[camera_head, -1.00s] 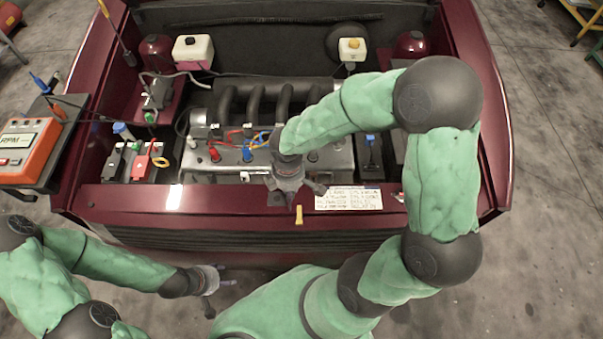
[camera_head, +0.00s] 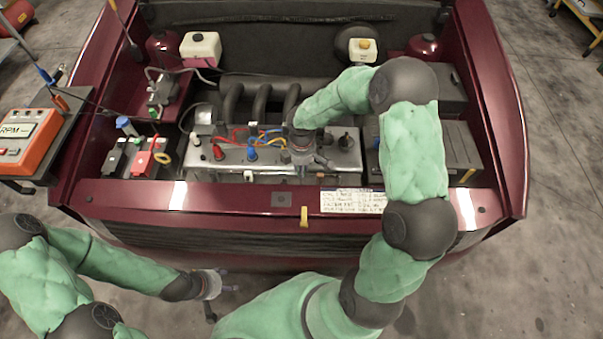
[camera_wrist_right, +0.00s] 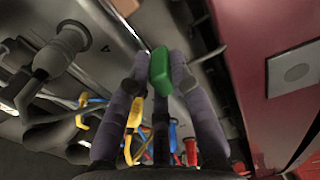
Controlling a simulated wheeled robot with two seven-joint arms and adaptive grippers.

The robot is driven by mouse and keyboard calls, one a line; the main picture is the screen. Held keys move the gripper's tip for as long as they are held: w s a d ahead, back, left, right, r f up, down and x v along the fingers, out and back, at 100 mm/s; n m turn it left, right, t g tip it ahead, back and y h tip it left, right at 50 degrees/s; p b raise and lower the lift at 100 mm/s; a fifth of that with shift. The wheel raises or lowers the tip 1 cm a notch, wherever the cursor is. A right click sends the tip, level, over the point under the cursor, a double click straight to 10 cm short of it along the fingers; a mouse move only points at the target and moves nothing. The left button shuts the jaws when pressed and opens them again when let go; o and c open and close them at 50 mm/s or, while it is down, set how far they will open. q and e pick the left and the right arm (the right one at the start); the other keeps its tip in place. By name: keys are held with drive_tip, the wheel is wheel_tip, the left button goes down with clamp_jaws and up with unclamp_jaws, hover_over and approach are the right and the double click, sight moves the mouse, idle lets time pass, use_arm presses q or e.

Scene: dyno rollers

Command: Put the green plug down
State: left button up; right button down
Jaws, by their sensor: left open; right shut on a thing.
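The green plug (camera_wrist_right: 159,72) is a small green block between the fingertips of my right gripper (camera_wrist_right: 159,62) in the right wrist view. The right gripper is shut on it. In the head view the right gripper (camera_head: 303,163) is over the front part of the silver engine cover (camera_head: 225,170), and I cannot make out the plug there. Whether the plug touches anything below is unclear. My left gripper (camera_head: 218,287) is open and empty, low in front of the car's bumper.
Red and blue plugs (camera_head: 252,150) with coloured wires stand on the engine left of my right gripper. A white label (camera_head: 350,201) and a yellow tab (camera_head: 304,216) are on the front panel. An orange RPM meter (camera_head: 28,140) stands at far left.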

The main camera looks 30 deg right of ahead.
drive_tip(key=shift+w+d+f+b, duration=0.1)
drive_tip(key=shift+f+b, duration=0.35)
drive_tip(key=shift+f, duration=0.5)
drive_tip(key=shift+w+d+f+b, duration=0.1)
drive_tip(key=shift+f+b, duration=0.35)
drive_tip(key=shift+f, duration=0.5)
drive_tip(key=shift+f, duration=0.1)
drive_tip(key=c, duration=1.1)
unclamp_jaws()
wheel_tip(320, 180, up, 12)
drive_tip(key=p, duration=0.4)
drive_tip(key=shift+p, duration=0.35)
